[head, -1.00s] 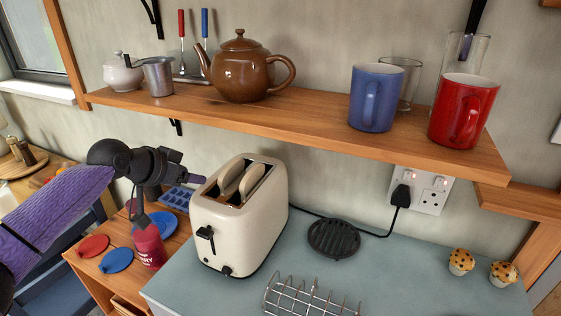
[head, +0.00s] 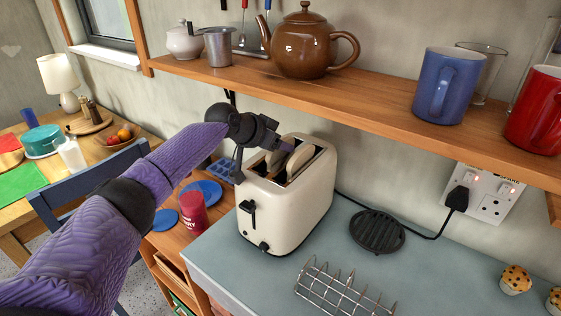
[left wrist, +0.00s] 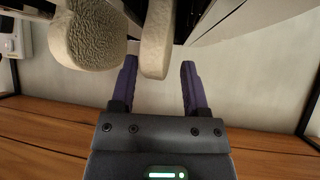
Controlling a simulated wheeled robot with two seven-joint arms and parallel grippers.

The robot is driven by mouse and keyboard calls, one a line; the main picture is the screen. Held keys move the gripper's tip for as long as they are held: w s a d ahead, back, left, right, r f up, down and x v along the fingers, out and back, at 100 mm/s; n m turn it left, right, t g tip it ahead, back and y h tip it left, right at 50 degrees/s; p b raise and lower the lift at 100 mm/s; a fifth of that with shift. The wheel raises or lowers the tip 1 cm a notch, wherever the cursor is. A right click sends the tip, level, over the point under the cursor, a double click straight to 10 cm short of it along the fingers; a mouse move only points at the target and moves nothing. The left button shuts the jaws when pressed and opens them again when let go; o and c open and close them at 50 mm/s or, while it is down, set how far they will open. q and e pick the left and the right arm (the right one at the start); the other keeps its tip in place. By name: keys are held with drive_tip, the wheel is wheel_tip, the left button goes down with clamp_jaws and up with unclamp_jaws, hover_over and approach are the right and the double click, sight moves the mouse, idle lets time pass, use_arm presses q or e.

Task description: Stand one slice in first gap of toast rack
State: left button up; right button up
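A cream toaster (head: 290,212) stands on the counter with bread slices in its slots. One slice (head: 300,158) shows plainly in the head view; the other is mostly hidden behind my gripper. My left gripper (head: 287,146) is over the toaster's top at the slices. In the left wrist view, its fingers (left wrist: 158,68) are open with one slice (left wrist: 157,40) between them, with a gap to the right finger. The other slice (left wrist: 88,36) is outside, left of the fingers. The wire toast rack (head: 343,290) stands in front of the toaster, its gaps empty. My right gripper is not in view.
A wooden shelf (head: 385,112) with a brown teapot (head: 303,45), a blue mug (head: 449,85) and a red mug (head: 536,110) runs above the toaster. A black trivet (head: 377,231) lies right of it. Muffins (head: 516,279) sit at the counter's right.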

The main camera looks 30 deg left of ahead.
use_arm(q)
clamp_jaws()
idle(1.2)
